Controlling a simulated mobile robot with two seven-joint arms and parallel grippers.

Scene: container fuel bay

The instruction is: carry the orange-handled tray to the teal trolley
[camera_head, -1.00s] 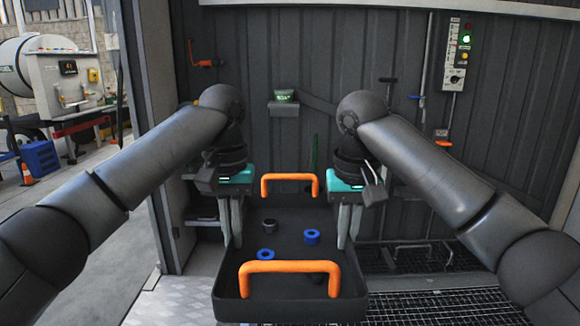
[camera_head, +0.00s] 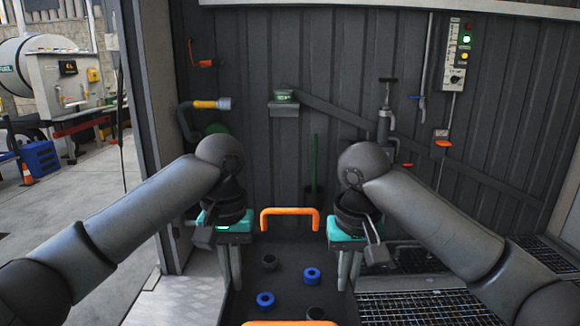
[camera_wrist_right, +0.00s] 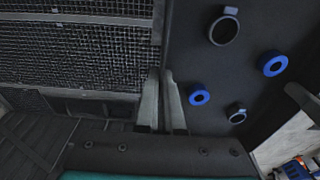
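The dark tray (camera_head: 290,292) is low in the head view, between my grippers. Its far orange handle (camera_head: 290,212) shows whole; its near orange handle (camera_head: 290,323) is cut by the bottom edge. Two blue rings (camera_head: 312,275) and two dark rings (camera_head: 269,262) lie in it. My left gripper (camera_head: 233,280) is shut on the tray's left side wall. My right gripper (camera_head: 345,278) is shut on its right side wall; the right wrist view shows its fingers (camera_wrist_right: 162,120) on either side of the wall. The teal trolley is not in view.
A grey ribbed wall (camera_head: 270,150) stands ahead, with a yellow-ended pipe (camera_head: 212,104), a small shelf (camera_head: 284,108) and a control box (camera_head: 455,77). Dark floor grating (camera_head: 420,305) lies at right.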

